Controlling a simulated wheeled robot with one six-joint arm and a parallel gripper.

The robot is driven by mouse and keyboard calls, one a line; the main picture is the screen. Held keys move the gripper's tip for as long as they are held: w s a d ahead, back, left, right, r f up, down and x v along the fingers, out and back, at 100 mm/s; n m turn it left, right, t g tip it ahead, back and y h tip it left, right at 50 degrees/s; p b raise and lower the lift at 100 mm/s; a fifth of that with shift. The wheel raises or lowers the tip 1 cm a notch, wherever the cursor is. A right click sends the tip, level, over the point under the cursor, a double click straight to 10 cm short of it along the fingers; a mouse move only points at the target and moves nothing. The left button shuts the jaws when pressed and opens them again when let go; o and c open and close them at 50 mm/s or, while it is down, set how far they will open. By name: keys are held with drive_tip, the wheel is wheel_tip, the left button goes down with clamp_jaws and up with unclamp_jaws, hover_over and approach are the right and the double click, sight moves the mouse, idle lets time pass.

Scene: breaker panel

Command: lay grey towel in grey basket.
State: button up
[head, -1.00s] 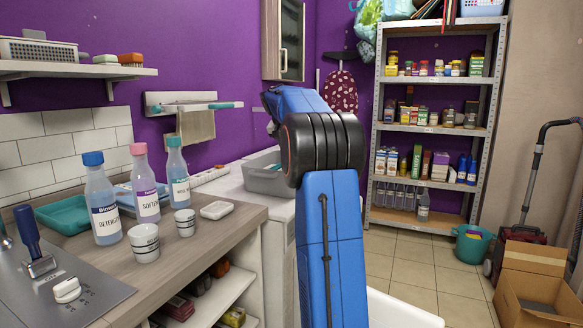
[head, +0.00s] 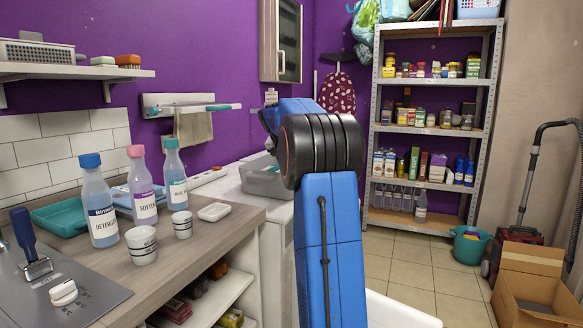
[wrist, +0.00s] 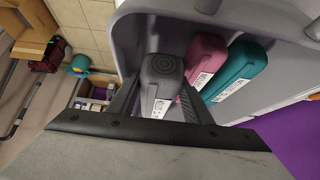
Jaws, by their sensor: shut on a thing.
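The grey towel (wrist: 162,70) is a dark grey roll with a spiral end and a white label. In the wrist view it stands between the two fingers of my gripper (wrist: 160,92), which is shut on it. It appears within the rim of the grey basket (wrist: 133,30); whether it touches the basket floor I cannot tell. A pink roll (wrist: 207,58) and a teal roll (wrist: 240,68) lie beside it in the basket. In the head view the basket (head: 262,184) sits on a white surface behind my arm, which hides my gripper and the towel.
The wooden counter (head: 225,232) holds several bottles, white-and-black jars and a teal tray (head: 66,217). A beige cloth (head: 194,126) hangs from a wall rail. A shelf rack (head: 431,131), a teal bucket (head: 470,243) and a cardboard box (head: 530,290) stand at right. Tiled floor is open between.

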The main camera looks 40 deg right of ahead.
drive_tip(key=shift+f, duration=0.3)
drive_tip(key=o, duration=1.1)
drive_tip(key=shift+c, duration=0.2)
drive_tip(key=shift+r, duration=0.3)
drive_tip(key=v, duration=1.2)
drive_tip(key=shift+r, duration=0.3)
